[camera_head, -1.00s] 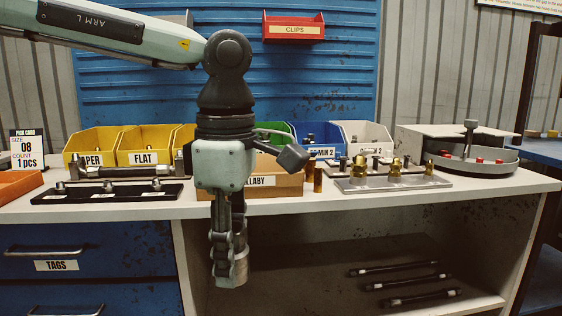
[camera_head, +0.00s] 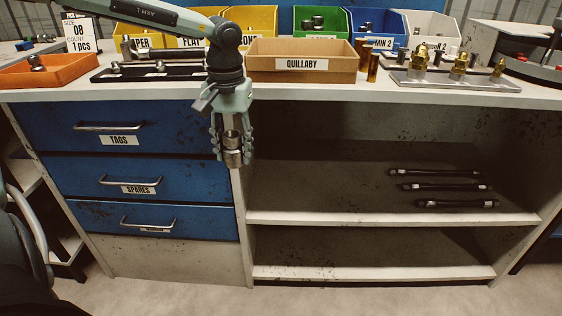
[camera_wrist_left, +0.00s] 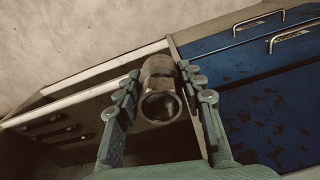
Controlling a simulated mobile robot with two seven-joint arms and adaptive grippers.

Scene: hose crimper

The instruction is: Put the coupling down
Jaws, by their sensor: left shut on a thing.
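My left gripper (camera_head: 232,150) points down in front of the bench, below the worktop's front edge. It is shut on a metal coupling (camera_head: 232,138), a short hollow cylinder. In the left wrist view the coupling (camera_wrist_left: 160,88) sits between the two fingers of the left gripper (camera_wrist_left: 163,90), with its open end facing the camera. Nothing else touches the coupling. My right gripper is not in view.
The white worktop (camera_head: 420,93) carries a cardboard QUILLABY box (camera_head: 302,65), an orange tray (camera_head: 60,75), a black rack (camera_head: 130,73) and a grey plate (camera_head: 440,80) with brass fittings. Blue drawers (camera_head: 150,165) and open shelves (camera_head: 390,216) with several black hoses are below.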

